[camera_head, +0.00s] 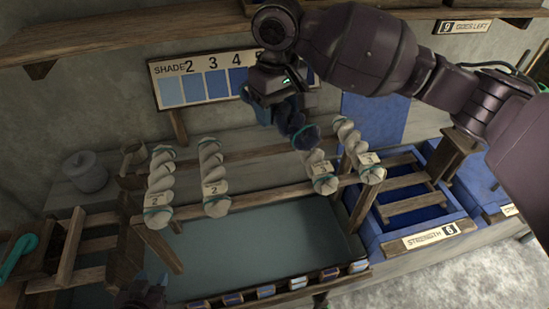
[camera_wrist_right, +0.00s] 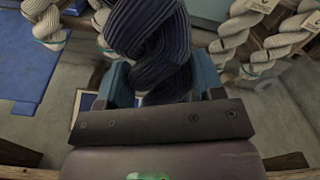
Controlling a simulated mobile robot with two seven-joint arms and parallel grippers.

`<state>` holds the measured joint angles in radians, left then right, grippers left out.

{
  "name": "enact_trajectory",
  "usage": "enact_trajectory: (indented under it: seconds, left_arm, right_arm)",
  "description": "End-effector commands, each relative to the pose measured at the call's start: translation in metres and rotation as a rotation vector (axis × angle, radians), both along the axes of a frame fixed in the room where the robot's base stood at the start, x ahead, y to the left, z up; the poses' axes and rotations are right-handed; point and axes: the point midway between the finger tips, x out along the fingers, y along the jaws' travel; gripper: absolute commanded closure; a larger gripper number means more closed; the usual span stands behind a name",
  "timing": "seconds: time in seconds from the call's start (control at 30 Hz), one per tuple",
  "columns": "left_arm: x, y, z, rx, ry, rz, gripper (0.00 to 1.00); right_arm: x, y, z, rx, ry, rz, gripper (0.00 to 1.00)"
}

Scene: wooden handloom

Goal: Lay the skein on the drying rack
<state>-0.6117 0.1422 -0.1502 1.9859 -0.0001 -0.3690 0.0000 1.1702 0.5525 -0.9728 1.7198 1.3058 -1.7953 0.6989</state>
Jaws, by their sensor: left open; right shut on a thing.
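A dark navy skein (camera_head: 293,119) hangs from my right gripper (camera_head: 276,100), which is shut on it. In the right wrist view the navy skein (camera_wrist_right: 150,35) is twisted and fills the space between the blue fingers. The drying rack (camera_head: 262,201) is two wooden rails with several pale twisted skeins (camera_head: 213,180) draped across them. The navy skein is in front of the upper part of the right-hand pale skeins in the head view; whether it touches them I cannot tell. My left gripper (camera_head: 143,294) is open at the bottom edge, only partly in view.
A shade card (camera_head: 205,82) with blue swatches stands behind the rack. A blue vat (camera_head: 415,215) labelled "Strength 6" is at right, with a wooden grid over it. A grey lidded pot (camera_head: 86,172) stands at left. The rack has a bare stretch (camera_head: 255,158) between its pale skeins.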

Motion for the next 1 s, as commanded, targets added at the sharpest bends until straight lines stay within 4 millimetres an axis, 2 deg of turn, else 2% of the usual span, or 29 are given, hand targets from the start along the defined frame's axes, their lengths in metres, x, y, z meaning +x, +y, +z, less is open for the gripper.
enact_trajectory:
  seconds: [0.1,0.4,0.5,0.77,1.0]
  left_arm:
    - [-0.001,0.001,-0.002,0.001,0.003,0.0,0.57]
    - [0.006,-0.001,0.002,0.001,-0.013,-0.004,0.57]
    - [0.007,-0.001,0.003,0.001,-0.016,-0.005,0.57]
    - [0.009,-0.001,0.004,0.001,-0.02,-0.006,0.57]
    - [0.009,-0.001,0.002,0.0,-0.02,-0.006,0.57]
  right_arm:
    - [0.0,0.0,-0.027,-0.001,0.003,0.0,0.7]
    - [0.0,0.0,-0.087,0.0,0.001,-0.001,0.7]
    - [0.0,0.0,-0.099,0.001,-0.001,0.0,0.7]
    - [0.0,0.0,-0.114,0.001,0.001,0.0,0.7]
    - [0.0,0.0,-0.145,0.001,0.001,0.0,0.7]
